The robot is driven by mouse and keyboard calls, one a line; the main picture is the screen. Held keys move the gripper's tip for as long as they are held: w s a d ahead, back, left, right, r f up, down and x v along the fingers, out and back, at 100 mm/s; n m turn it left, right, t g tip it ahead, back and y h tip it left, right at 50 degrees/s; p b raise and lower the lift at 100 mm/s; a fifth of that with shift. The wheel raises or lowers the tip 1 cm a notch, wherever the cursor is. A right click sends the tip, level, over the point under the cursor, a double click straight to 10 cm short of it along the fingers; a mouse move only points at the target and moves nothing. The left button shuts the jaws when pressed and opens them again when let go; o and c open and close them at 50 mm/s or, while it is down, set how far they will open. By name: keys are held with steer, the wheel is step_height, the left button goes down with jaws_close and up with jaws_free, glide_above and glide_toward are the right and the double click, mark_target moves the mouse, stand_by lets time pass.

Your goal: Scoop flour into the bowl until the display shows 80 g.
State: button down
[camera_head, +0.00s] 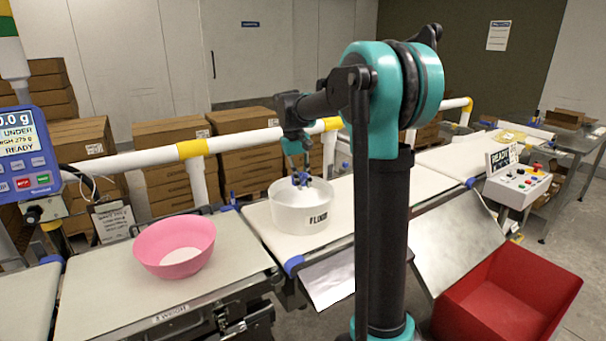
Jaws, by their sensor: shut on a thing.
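A pink bowl (174,247) sits upright on the weigh section of the belt at the left. A pale patch shows at its bottom. A white tub (301,217), its label reading like "FLOUR", stands on the belt right of the bowl. My gripper (301,179) points down into the tub's mouth, shut on a small blue thing, apparently the scoop's handle. The scoop's lower part and the flour are hidden by the tub wall. The display (18,137) at the left edge is cut off; it shows "0.0 g", "UNDER" and "READY".
A white guard rail (255,137) with yellow bands runs behind the belt. Cardboard boxes (168,142) stand beyond it. A red bin (510,293) and a control box (517,184) are at the right. Bare belt lies between bowl and tub.

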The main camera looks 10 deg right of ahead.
steer(key=shift+f, duration=4.6)
steer(key=shift+r, duration=6.05)
